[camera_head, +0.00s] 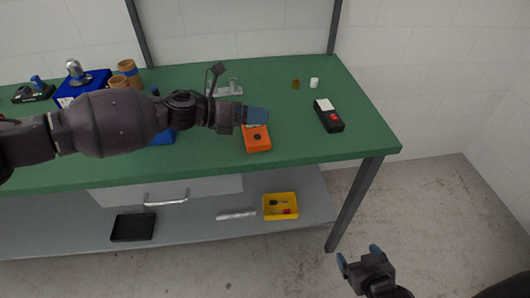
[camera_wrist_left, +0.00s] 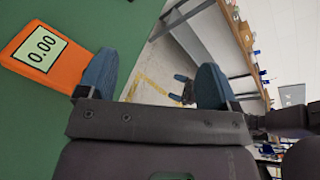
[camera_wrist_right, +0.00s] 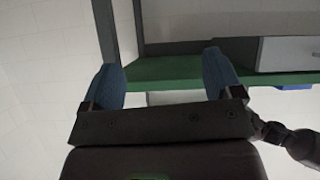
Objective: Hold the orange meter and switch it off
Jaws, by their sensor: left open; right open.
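The orange meter (camera_head: 258,144) lies on the green workbench, with a dark round knob on its face. In the left wrist view the meter (camera_wrist_left: 70,66) shows a lit pale green display reading 0.00. My left gripper (camera_head: 257,115) is open and empty above the meter's far end, covering part of it in the head view. In the left wrist view the meter lies to the left of both blue fingers (camera_wrist_left: 155,72), outside the gap between them. My right gripper (camera_head: 359,257) is open and empty, off the bench near the front right.
A black meter-like device (camera_head: 329,116) with a red patch lies right of the orange meter. A metal fixture (camera_head: 230,89) stands behind my left gripper. Blue equipment (camera_head: 82,86) and brown cylinders (camera_head: 127,68) are at the back left. A yellow bin (camera_head: 281,206) sits on the lower shelf.

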